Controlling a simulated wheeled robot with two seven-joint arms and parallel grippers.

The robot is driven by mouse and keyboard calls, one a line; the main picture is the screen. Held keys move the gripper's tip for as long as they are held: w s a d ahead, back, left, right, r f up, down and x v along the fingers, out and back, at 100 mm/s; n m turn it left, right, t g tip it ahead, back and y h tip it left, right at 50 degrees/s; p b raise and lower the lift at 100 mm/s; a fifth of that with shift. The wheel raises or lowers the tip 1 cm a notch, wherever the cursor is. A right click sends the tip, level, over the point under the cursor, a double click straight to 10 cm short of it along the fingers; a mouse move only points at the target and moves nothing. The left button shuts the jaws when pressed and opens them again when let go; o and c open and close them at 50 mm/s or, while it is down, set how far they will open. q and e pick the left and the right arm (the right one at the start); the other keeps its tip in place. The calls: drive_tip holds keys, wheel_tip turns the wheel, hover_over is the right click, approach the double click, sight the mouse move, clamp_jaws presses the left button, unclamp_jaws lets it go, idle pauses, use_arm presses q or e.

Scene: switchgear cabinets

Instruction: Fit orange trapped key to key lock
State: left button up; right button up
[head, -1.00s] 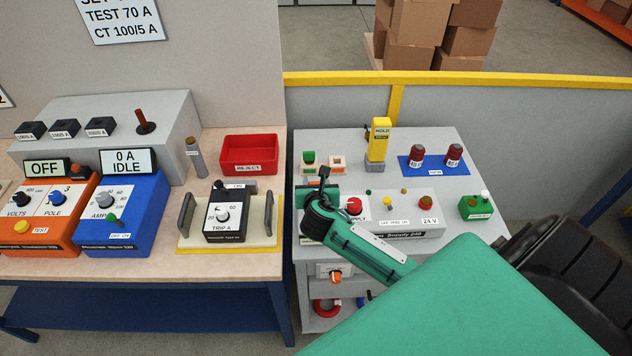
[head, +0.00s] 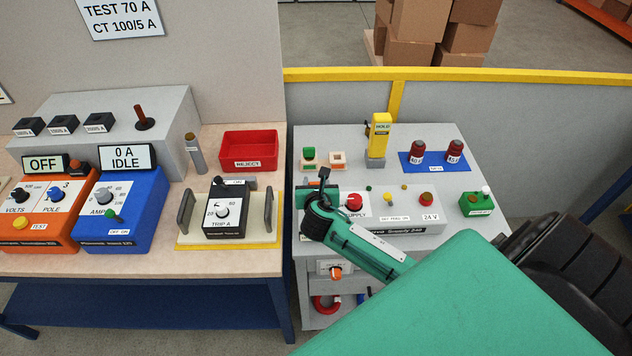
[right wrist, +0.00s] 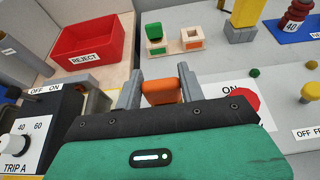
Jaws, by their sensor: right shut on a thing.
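An orange block-shaped key (right wrist: 160,90) sits between the two grey fingers of my right gripper (right wrist: 158,88), which is shut on it. The key's lower end is hidden behind the gripper body. A pale square socket with an orange border (right wrist: 191,40), likely the key lock, lies ahead and to the right of the held key, clearly apart from it. The socket shows in the head view (head: 337,160), beyond my right wrist. A similar socket beside it holds a green key (right wrist: 153,32). My left gripper is not in view.
The red reject bin (head: 249,150) stands left, on the neighbouring bench. The grey power supply box (head: 398,222) lies right of my wrist. A yellow device (head: 378,135) stands behind it, near a blue mat (head: 435,167) with dark red parts.

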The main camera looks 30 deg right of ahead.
drive_tip(key=shift+f+b, duration=0.35)
drive_tip(key=shift+f, duration=0.75)
drive_tip(key=o, duration=1.1)
drive_tip(key=shift+s, duration=0.1)
drive_tip(key=shift+b+v, duration=1.95)
drive_tip(key=shift+v, duration=4.95)
